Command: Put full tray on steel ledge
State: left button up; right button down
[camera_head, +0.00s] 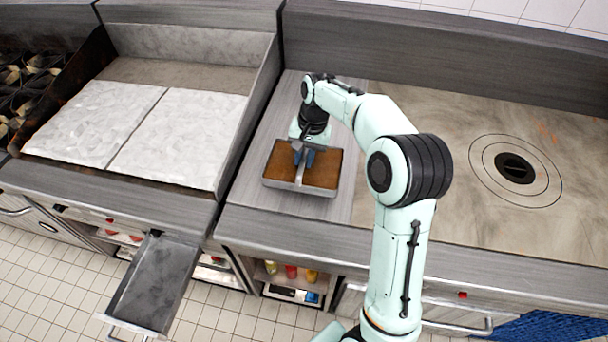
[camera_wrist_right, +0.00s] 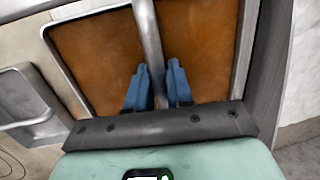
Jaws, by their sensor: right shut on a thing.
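The full tray (camera_head: 318,190) is a metal tray with brown contents and a handle bar across its middle. It is on or just above the grey steel ledge (camera_head: 283,114) between the griddle and the round burner; I cannot tell whether it touches. My right gripper (camera_head: 304,158) is over the tray's middle, its blue fingers shut on the handle bar. In the right wrist view the blue fingers (camera_wrist_right: 158,84) sit on either side of the bar, and the tray (camera_wrist_right: 245,40) fills most of the picture. My left gripper is not in view.
A griddle (camera_head: 180,128) with pale slabs lies to the left behind a raised side wall. A hotplate with a round burner (camera_head: 514,167) is to the right. An empty metal drawer (camera_head: 153,284) sticks out below the front edge. Shelves with bottles (camera_head: 291,271) are underneath.

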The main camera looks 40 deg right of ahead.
jog(key=shift+w+f, duration=0.1)
jog(key=shift+f, duration=0.75)
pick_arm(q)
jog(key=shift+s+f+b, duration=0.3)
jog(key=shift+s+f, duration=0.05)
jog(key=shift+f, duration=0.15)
pick_arm(e)
jog(key=shift+f, duration=2.8)
jog(key=shift+w+f, duration=0.1)
jog(key=c, duration=1.4)
grip_release()
jog(key=shift+f, duration=0.15)
jog(key=o, duration=0.4)
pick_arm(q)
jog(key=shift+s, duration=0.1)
pick_arm(e)
jog(key=r, duration=0.4)
jog(key=d+r+p, duration=0.1)
jog(key=r, duration=0.6)
jog(key=shift+s+d+r, duration=0.25)
jog(key=shift+d+r, duration=0.1)
jog(key=shift+d, duration=0.05)
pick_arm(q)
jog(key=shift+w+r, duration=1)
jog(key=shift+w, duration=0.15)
pick_arm(e)
jog(key=shift+s+r, duration=0.1)
jog(key=shift+r, duration=0.2)
